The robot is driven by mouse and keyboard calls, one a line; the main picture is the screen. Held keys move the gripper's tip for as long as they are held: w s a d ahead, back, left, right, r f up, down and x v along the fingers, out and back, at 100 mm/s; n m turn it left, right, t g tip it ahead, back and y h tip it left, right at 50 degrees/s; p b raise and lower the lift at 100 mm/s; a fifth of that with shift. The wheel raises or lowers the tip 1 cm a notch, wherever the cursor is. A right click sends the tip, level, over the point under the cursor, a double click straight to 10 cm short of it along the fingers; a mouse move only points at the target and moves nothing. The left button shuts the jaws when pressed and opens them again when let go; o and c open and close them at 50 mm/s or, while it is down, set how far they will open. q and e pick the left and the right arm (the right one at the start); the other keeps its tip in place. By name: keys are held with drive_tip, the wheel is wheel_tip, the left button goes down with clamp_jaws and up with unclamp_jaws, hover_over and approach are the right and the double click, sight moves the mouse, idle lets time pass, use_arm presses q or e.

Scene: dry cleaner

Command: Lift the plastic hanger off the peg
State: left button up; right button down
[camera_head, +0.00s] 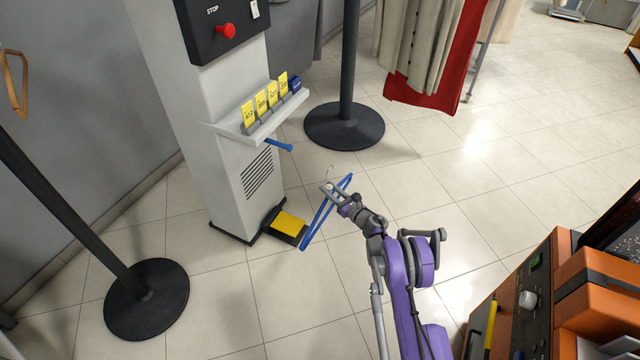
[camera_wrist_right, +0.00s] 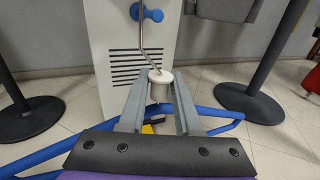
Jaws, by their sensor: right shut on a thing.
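The plastic hanger has blue arms (camera_head: 318,222) and a thin metal hook, and it is off the peg in the head view. My right gripper (camera_head: 329,188) is shut on the hanger's white neck, which shows between the fingers (camera_wrist_right: 160,90) in the right wrist view. The hook (camera_wrist_right: 147,42) rises above the fingers and the blue arms (camera_wrist_right: 40,157) spread to both sides below. The blue peg (camera_head: 279,145) sticks out of the grey column under its shelf, apart from the hook. In the wrist view the peg (camera_wrist_right: 136,13) shows behind the hook. My left gripper is not in view.
The column (camera_head: 225,150) carries a shelf of yellow tags (camera_head: 260,103). A black pedal box with a yellow top (camera_head: 289,223) stands at its foot. Post bases stand left (camera_head: 146,300) and behind (camera_head: 344,125). An orange-sided counter (camera_head: 535,300) is at lower right. Floor between is clear.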

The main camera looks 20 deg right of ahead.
drive_tip(key=s+d+p, duration=0.3)
drive_tip(key=s+d, duration=0.5)
drive_tip(key=s, duration=0.3)
drive_tip(key=shift+d, duration=0.1)
